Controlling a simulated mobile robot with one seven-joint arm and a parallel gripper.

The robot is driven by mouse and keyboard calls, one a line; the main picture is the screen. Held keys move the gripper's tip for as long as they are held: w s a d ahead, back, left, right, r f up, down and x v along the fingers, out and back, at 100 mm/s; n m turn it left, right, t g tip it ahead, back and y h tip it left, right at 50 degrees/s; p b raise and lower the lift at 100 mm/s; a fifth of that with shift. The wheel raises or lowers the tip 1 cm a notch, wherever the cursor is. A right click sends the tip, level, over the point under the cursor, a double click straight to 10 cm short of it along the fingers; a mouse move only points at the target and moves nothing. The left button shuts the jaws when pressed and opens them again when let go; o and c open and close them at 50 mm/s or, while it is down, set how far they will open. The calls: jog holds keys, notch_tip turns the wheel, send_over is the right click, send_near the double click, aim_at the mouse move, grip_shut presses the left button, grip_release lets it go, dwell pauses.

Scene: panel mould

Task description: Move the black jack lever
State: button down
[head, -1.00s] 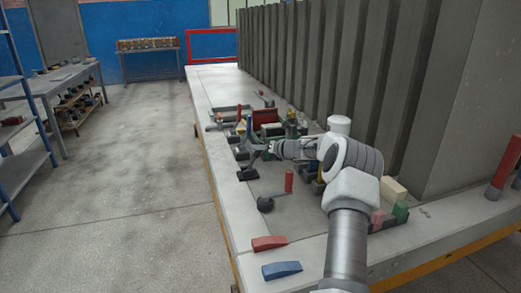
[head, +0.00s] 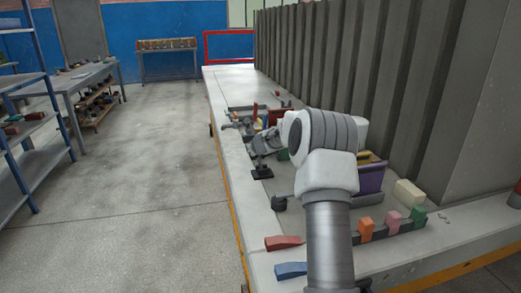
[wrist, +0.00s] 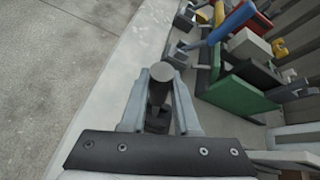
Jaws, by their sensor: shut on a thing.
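The black jack lever (wrist: 161,72) shows in the wrist view as a dark round-topped upright grip between the two grey fingers. My gripper (wrist: 158,102) is shut on it, with a finger on each side. Below the grip a dark base (wrist: 157,122) is partly hidden. In the head view my gripper (head: 258,152) is near the table's left edge, and a black foot (head: 262,173) shows just under it. My own arm hides much of the area to the right of it.
Red, green, yellow and blue parts (wrist: 240,85) crowd right of the gripper in the wrist view. A tall ribbed grey panel (head: 350,60) borders the table's right side. Another dark lever end (head: 280,203) lies nearer. Red (head: 284,242) and blue (head: 291,269) wedges lie at the front.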

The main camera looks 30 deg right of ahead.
jog(key=shift+w+a+f+n+h, duration=0.15)
jog(key=shift+a+f+n+h, duration=0.1)
jog(key=shift+a+n+h, duration=0.25)
jog(key=shift+w+a+f+n+h, duration=0.1)
jog(key=shift+a+f+n+h, duration=0.15)
jog(key=shift+a, duration=0.3)
jog(key=c, duration=0.7)
grip_release()
jog(key=shift+o, duration=0.2)
jog(key=shift+s+r+b, duration=0.1)
jog(key=shift+b, duration=0.2)
jog(key=b+v, duration=0.1)
jog(key=v, duration=1.6)
jog(key=shift+a+r, duration=0.1)
jog(key=shift+a, duration=0.05)
